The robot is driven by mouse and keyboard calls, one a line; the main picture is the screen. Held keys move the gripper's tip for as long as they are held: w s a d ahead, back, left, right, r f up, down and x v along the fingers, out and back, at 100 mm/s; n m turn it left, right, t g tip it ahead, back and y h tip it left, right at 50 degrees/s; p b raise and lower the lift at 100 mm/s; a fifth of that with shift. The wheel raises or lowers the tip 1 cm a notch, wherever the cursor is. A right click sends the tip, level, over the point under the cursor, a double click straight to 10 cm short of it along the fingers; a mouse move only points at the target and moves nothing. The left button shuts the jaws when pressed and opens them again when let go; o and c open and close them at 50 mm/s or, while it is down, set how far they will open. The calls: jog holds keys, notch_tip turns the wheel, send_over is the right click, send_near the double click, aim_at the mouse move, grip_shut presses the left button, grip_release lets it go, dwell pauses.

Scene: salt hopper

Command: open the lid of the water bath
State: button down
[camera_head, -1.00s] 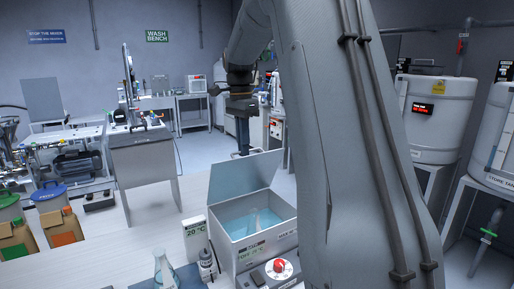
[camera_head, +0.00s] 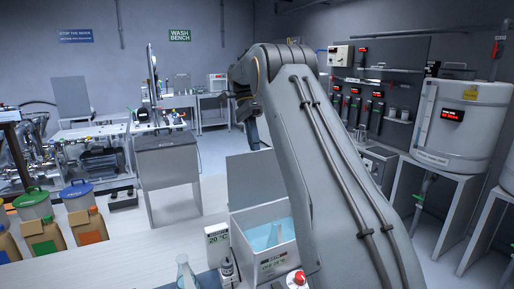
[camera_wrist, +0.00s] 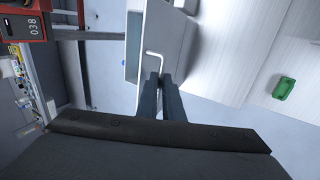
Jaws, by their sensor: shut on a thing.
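The water bath (camera_head: 267,262) is a pale box with blue water on the bench in the head view. Its grey lid (camera_head: 252,182) stands raised at the back, so the inside shows. A clear glass vessel (camera_head: 272,236) stands in the water. My gripper (camera_wrist: 161,78) is shut on a thin white bent handle (camera_wrist: 152,54) in the wrist view. In the head view my gripper is at the lid's top edge, with the fingertips hard to make out. Part of the bath's right side is hidden behind my arm.
A temperature display (camera_head: 217,241), a small bottle (camera_head: 227,268) and a flask (camera_head: 186,272) stand left of the bath. Brown labelled containers (camera_head: 88,226) stand farther left. A large white tank (camera_head: 449,117) is at the right. A green object (camera_wrist: 284,88) lies on a pale surface in the wrist view.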

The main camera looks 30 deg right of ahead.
jog(key=shift+w+a+f, duration=0.1)
jog(key=shift+w+f, duration=0.1)
jog(key=shift+w, duration=0.05)
dwell(0.4)
jog(key=c, duration=1.9)
grip_release()
jog(key=shift+w, duration=0.1)
jog(key=shift+r, duration=0.1)
